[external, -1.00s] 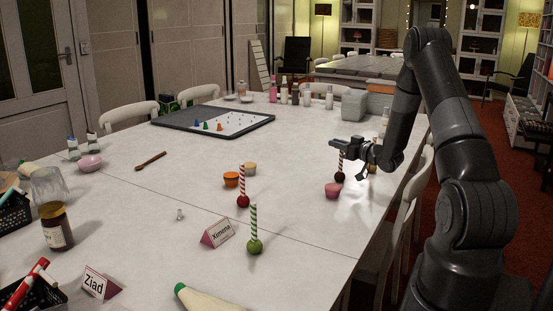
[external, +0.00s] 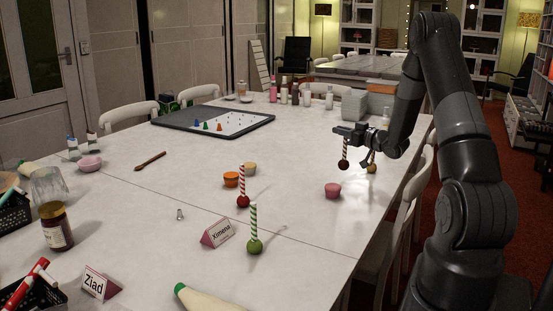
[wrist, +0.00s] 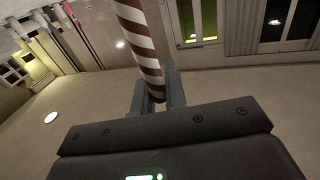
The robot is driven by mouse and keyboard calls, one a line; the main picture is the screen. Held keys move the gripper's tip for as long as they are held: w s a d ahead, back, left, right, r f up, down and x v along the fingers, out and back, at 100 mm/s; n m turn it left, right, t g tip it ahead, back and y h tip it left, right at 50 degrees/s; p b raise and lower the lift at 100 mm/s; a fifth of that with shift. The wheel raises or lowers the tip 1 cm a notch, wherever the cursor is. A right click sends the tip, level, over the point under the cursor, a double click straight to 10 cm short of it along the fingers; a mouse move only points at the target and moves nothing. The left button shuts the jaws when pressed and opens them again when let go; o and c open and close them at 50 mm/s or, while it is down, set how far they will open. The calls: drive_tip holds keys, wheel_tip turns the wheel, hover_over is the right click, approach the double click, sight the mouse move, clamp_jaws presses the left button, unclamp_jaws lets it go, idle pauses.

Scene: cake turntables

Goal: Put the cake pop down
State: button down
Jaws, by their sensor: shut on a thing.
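My gripper (external: 345,132) is shut on the brown-and-white striped stick of a cake pop (external: 343,164). The pop hangs ball down, with a dark brown ball, over the far right part of the table; whether it touches the table is hard to tell. In the wrist view the striped stick (wrist: 138,35) stands between the two fingers (wrist: 157,95); the ball is out of sight there. A cake pop with a golden ball (external: 372,168) is just right of it, its stick mostly hidden behind my gripper.
Bottles and a board game (external: 240,122) are farther back.

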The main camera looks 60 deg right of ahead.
drive_tip(key=s+d+r, duration=0.3)
drive_tip(key=s+r, duration=0.3)
drive_tip(key=s, duration=0.4)
drive_tip(key=w+a+n+y, duration=0.3)
drive_tip(key=a+y, duration=0.1)
drive_tip(key=a, duration=0.4)
drive_tip(key=w+a+n+g+y, duration=0.15)
drive_tip(key=a+y, duration=0.25)
drive_tip(key=a, duration=0.4)
drive_tip(key=w+a+n+y, duration=0.3)
drive_tip(key=a+y, duration=0.1)
drive_tip(key=a, duration=0.5)
drive_tip(key=s+a+n+g+y, duration=0.4)
drive_tip(key=a+n+g+y, duration=0.1)
drive_tip(key=a, duration=0.8)
drive_tip(key=s+a+n+g+y, duration=0.4)
drive_tip(key=a+n+g+y, duration=0.1)
drive_tip(key=a, duration=0.7)
drive_tip(key=w+a+f, duration=0.4)
drive_tip(key=a+f, duration=0.6)
drive_tip(key=a, duration=0.1)
drive_tip(key=shift+w+f, duration=0.25)
drive_tip(key=shift+f, duration=0.1)
drive_tip(key=shift+a, duration=0.1)
